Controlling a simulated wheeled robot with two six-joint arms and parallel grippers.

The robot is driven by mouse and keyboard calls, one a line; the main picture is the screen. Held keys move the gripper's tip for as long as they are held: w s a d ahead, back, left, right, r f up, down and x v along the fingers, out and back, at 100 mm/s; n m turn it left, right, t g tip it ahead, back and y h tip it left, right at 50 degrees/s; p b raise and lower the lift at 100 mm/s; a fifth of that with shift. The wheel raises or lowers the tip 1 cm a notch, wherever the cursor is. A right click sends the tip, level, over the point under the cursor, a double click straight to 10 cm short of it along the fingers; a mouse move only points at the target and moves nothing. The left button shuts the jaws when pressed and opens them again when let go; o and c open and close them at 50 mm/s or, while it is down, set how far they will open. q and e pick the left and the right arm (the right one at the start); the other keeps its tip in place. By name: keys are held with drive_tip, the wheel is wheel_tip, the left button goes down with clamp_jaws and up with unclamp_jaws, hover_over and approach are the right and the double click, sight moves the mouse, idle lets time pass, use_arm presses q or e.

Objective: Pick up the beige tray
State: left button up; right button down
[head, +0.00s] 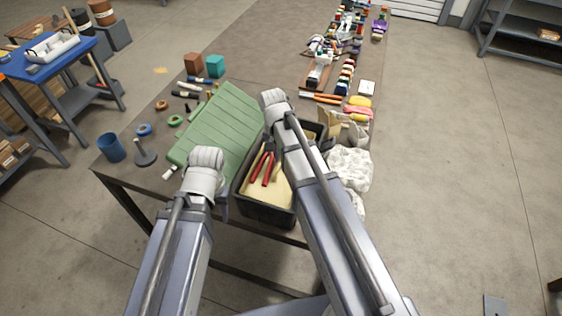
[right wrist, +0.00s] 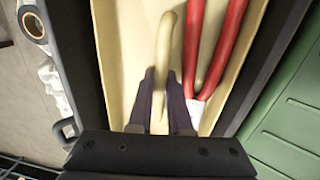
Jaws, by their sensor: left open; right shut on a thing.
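The beige tray (head: 254,191) sits inside a black bin (head: 266,215) at the near edge of the workbench. A red-handled tool (head: 262,168) lies in the tray; its red handles also show in the right wrist view (right wrist: 217,50). In the right wrist view, my right gripper (right wrist: 166,85) is shut on the tray's curved beige handle, between its purple fingers. The right arm hides part of the tray and this gripper in the head view. My left gripper (head: 222,207) is open and empty, left of the bin, mostly hidden behind its own wrist.
A green ribbed case (head: 215,130) lies left of the bin, close beside it. Crumpled white material (head: 350,165) lies right of it. Several small tools and rings, a blue cup (head: 111,148) and blocks stand on the left. Many small items line the bench's far end.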

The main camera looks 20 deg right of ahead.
drive_tip(key=shift+r, duration=0.1)
wheel_tip(320, 180, up, 10)
drive_tip(key=p, duration=1)
drive_tip(key=shift+f, duration=0.2)
drive_tip(key=shift+s+d+f+b, duration=0.1)
drive_tip(key=shift+d+f+b, duration=0.05)
drive_tip(key=shift+f+b, duration=0.45)
drive_tip(key=shift+s+d+f+b, duration=0.1)
drive_tip(key=shift+d+f+b, duration=0.05)
drive_tip(key=shift+f+b, duration=0.45)
drive_tip(key=shift+r, duration=0.1)
drive_tip(key=shift+f+b, duration=3.4)
drive_tip(key=shift+b, duration=0.05)
drive_tip(key=c, duration=0.8)
unclamp_jaws()
